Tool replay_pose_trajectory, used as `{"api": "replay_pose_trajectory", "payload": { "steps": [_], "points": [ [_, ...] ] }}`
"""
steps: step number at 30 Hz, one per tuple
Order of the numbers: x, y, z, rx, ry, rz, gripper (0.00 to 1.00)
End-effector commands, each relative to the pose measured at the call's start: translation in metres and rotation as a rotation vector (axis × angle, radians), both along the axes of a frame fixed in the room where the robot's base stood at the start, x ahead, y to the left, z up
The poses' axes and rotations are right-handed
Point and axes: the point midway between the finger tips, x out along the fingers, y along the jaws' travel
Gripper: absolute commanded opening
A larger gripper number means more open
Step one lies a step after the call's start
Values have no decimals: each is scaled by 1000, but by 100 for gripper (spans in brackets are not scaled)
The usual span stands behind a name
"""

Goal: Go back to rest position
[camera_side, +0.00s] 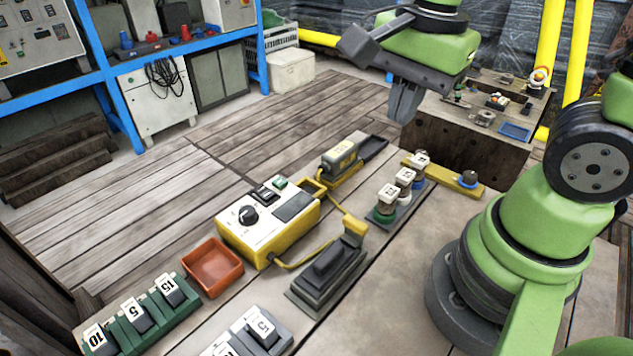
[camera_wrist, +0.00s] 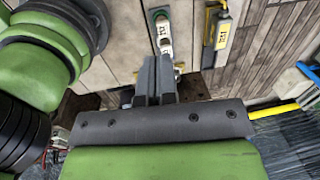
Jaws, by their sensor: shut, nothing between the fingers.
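My gripper (camera_side: 405,103) is at the upper right in the side view, high above the far end of the workbench and in front of a wooden crate. Its fingers point down and are shut with nothing between them. In the wrist view my gripper (camera_wrist: 154,62) shows its two dark fingers side by side. Below it, a row of white-topped pieces (camera_side: 404,178) stands on the bench; labelled pieces also show in the wrist view (camera_wrist: 163,36).
A yellow control box (camera_side: 268,225), a red-orange tray (camera_side: 212,267) and a dark device with a yellow handle (camera_side: 328,278) occupy the bench. Green and grey labelled blocks (camera_side: 135,318) lie at the front. A wooden crate (camera_side: 465,143) with small items stands behind. A blue rack (camera_side: 104,75) is at left.

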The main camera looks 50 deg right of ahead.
Motion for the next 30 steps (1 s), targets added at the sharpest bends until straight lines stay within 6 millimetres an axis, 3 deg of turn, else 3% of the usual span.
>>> {"api": "replay_pose_trajectory", "payload": {
  "steps": [6, 13, 18, 30],
  "points": [
    [-18, 8, 46, -55, -286, 564, 0],
    [-36, 15, 73, -219, -504, 999, 0],
    [-41, 18, 79, -284, -557, 1120, 0],
    [-42, 18, 79, -290, -558, 1131, 0]
  ]
}}
